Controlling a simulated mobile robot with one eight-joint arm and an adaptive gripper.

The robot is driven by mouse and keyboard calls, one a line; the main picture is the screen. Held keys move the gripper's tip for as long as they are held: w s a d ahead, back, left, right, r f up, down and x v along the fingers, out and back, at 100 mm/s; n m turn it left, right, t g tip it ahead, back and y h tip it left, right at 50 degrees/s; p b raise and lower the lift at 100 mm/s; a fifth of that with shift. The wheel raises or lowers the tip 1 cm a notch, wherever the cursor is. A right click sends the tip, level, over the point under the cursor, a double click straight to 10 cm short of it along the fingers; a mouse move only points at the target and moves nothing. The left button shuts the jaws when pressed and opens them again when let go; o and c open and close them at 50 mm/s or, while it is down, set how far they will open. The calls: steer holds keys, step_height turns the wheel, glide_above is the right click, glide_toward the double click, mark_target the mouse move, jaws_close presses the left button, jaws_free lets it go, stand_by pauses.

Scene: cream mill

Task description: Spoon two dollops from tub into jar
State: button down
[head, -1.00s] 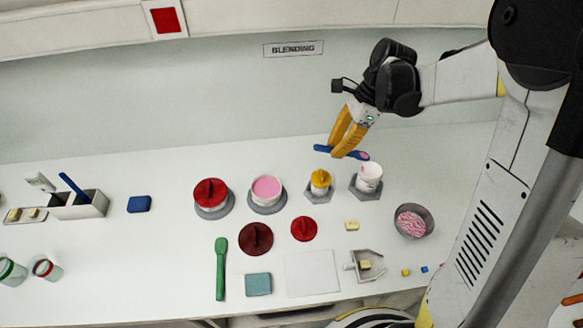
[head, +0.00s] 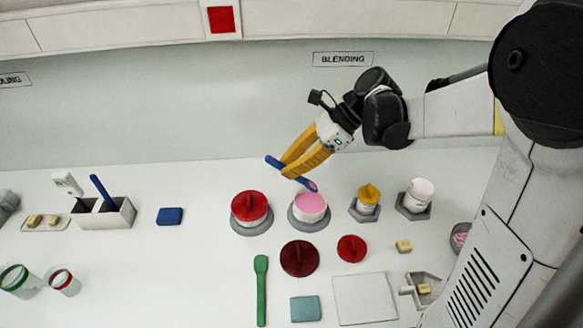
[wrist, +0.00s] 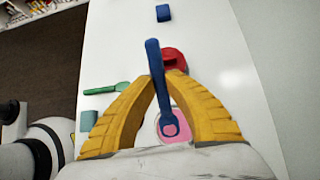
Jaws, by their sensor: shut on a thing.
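My gripper (head: 292,172) is shut on a blue spoon (head: 274,163), held tilted above the open tub (head: 309,219) of pink cream. Pink shows in the spoon's bowl, which is just above the tub's far rim in the head view. In the wrist view the spoon (wrist: 155,75) runs between the yellow fingers, its bowl over the pink cream (wrist: 183,130). The white jar (head: 416,199) stands open on a grey hexagonal base to the right of the tub, with some pink inside it. How full it is I cannot tell.
A red-lidded tub (head: 250,208) stands left of the open tub, and a yellow-lidded jar (head: 367,198) between tub and jar. Dark red (head: 299,258) and red (head: 351,248) lids, a green spatula (head: 261,290) and a white mat (head: 364,298) lie in front.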

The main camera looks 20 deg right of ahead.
steer(key=shift+w+d+f+b, duration=0.15)
steer(key=shift+f+b, duration=0.25)
steer(key=shift+f, duration=0.2)
steer(key=shift+w+a+f+b, duration=0.15)
steer(key=shift+f+b, duration=0.2)
steer(key=shift+f, duration=0.25)
steer(key=shift+s+d+f+b, duration=0.1)
steer(key=shift+f+b, duration=1.95)
steer(key=shift+f, duration=0.65)
steer(key=shift+r, duration=0.15)
steer(key=shift+r+p, duration=2.6)
steer(key=shift+r, duration=0.6)
